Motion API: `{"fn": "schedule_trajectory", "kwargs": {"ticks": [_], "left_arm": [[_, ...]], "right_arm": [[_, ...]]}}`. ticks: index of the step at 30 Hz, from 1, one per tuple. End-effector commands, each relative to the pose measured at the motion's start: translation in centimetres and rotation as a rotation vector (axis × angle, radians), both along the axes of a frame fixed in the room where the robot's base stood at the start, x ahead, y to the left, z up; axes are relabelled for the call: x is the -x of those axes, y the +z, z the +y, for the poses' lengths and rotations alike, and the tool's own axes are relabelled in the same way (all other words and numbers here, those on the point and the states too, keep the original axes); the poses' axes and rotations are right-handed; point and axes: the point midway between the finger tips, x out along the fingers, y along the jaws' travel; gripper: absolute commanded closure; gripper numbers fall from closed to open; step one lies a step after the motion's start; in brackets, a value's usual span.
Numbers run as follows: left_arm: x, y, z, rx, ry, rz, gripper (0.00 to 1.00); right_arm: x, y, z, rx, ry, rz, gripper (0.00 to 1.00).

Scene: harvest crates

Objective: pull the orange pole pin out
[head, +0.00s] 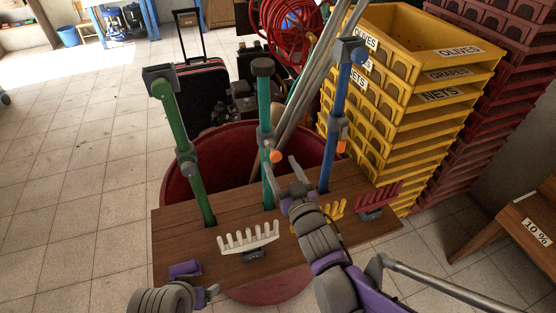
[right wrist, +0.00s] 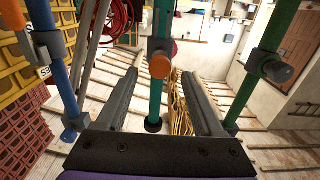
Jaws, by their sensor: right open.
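An orange pole pin (head: 275,156) sticks out of the teal pole (head: 264,112), below its dark cap. A second orange pin (head: 341,147) is on the blue pole (head: 343,85) to the right. My right gripper (head: 282,160) is open at the teal pole. In the right wrist view the round orange pin end (right wrist: 159,65) shows between the two spread fingers (right wrist: 160,73), with a gap on both sides. The fingers hold nothing. My left arm shows at the bottom left of the head view with its gripper end (head: 208,294) small and unclear.
A wooden board (head: 180,240) carries the poles and white, yellow and red racks. A green pole (head: 177,125) stands at left. Behind are a red tub (head: 185,155) and thin poles. Yellow crates (head: 435,70) stand at right. The floor at left is clear.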

Motion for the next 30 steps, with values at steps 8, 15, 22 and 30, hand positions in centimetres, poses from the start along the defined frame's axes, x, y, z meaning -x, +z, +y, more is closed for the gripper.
{"fn": "schedule_trajectory", "kwargs": {"ticks": [8,15,22,30], "left_arm": [[0.0,-0.2,0.0,0.0,0.0,0.001,0.21],[0.0,-0.1,0.0,0.0,0.0,0.0,0.21],[0.0,-0.1,0.0,0.0,0.0,0.0,0.21],[0.0,-0.1,0.0,0.0,0.0,0.0,0.21]], "right_arm": [[5.2,0.0,-1.8,0.001,-0.001,0.0,0.31],[7.1,0.0,-2.4,0.0,-0.001,0.0,0.31],[7.2,0.0,-2.5,0.0,0.0,0.0,0.31],[7.2,0.0,-2.5,0.0,0.0,0.0,0.31]]}}
